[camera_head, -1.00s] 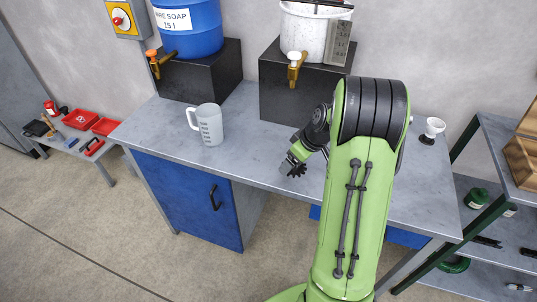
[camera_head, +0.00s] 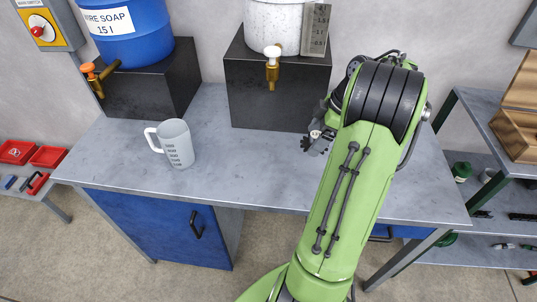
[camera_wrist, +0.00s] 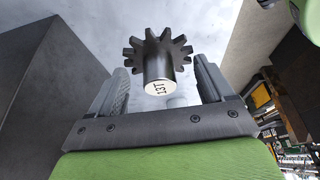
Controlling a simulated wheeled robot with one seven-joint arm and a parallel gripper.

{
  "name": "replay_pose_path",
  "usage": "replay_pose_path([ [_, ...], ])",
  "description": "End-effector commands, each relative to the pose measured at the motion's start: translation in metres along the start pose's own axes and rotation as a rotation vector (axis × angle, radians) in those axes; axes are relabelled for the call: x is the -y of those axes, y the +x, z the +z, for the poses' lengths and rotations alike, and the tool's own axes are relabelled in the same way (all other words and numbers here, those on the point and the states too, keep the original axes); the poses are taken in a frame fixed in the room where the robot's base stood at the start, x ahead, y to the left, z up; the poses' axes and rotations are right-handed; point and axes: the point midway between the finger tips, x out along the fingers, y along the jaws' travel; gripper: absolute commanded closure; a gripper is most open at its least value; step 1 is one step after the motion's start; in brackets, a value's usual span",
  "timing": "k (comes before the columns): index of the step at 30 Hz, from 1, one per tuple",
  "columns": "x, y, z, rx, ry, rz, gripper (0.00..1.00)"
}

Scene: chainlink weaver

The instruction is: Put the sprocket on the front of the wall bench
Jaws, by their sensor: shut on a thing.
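The sprocket (camera_wrist: 158,57) is a dark toothed wheel with a hub whose pale end face reads 13T. My gripper (camera_wrist: 160,88) is shut on it, with the hub between the two fingers in the wrist view. In the head view the sprocket (camera_head: 306,144) shows as a small dark toothed shape at the tip of my gripper (camera_head: 315,140), left of my green arm. It is over the grey top of the wall bench (camera_head: 235,182), just in front of the right black block. I cannot tell its height above the top.
A measuring jug (camera_head: 177,145) stands on the bench's left part. Behind are a black block (camera_head: 150,75) under a blue soap drum (camera_head: 130,30) and another black block (camera_head: 250,90) under a white speckled container (camera_head: 272,22). The front strip between jug and arm is clear.

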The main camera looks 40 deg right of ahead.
Motion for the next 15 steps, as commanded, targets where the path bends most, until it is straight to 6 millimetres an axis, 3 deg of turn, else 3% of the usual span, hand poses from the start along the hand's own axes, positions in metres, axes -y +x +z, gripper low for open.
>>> replay_pose_path([
  [15,0.000,0.086,0.035,-0.001,0.003,-0.001,0.69],
])
